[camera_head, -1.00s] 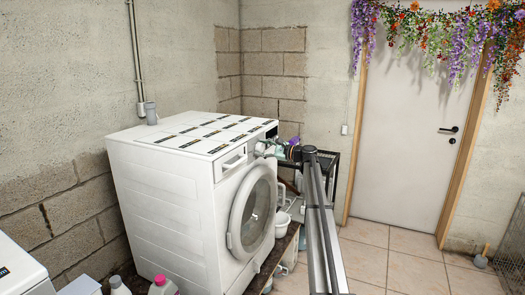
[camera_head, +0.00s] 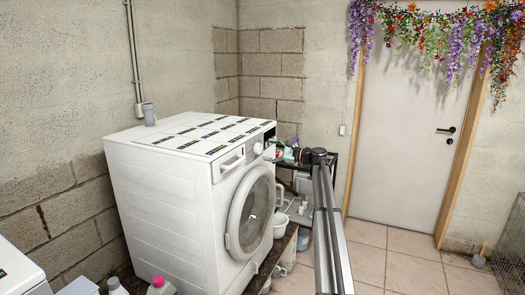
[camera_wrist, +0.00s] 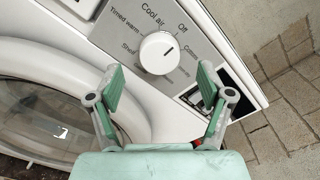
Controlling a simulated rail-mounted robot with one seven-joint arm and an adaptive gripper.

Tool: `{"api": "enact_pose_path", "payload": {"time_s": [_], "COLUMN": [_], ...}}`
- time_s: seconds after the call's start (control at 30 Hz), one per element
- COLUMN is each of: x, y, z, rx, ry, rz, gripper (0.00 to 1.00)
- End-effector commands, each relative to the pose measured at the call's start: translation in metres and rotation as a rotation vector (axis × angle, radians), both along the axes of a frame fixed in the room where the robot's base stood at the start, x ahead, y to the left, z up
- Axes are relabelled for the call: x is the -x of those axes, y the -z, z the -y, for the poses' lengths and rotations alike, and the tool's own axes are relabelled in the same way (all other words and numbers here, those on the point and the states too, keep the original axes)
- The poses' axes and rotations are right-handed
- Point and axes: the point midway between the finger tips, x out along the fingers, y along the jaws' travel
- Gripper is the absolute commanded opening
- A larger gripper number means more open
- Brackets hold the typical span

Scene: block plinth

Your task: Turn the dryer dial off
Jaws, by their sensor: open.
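The dryer (camera_head: 160,185) is a white front-loader at the left of the head view, with a round door; it also shows in the wrist view (camera_wrist: 60,45). Its round white dial (camera_wrist: 158,53) sits on a grey panel with labels around it, including "Cool air", "Off" and "Timed warm". In the head view the dial (camera_head: 257,148) is small. My gripper (camera_wrist: 160,72) is open and empty, its two green-padded fingers apart below the dial, with no visible contact.
A white door (camera_head: 405,140) with hanging flowers is at the back right. Bottles (camera_head: 160,287) stand at the front left.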

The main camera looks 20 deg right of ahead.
Motion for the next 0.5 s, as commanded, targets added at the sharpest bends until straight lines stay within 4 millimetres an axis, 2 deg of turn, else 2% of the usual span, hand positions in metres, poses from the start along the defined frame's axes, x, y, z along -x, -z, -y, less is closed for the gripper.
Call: {"api": "enact_pose_path", "payload": {"time_s": [0.03,0.2,0.5], "x": [0.01,0.033,0.053], "y": [0.0,0.0,0.0], "z": [0.008,0.028,0.045], "rx": [0.0,0.001,0.001], "ry": [0.001,0.001,-0.001], "rz": [0.0,0.001,0.001], "gripper": [0.79,0.79,0.79]}}
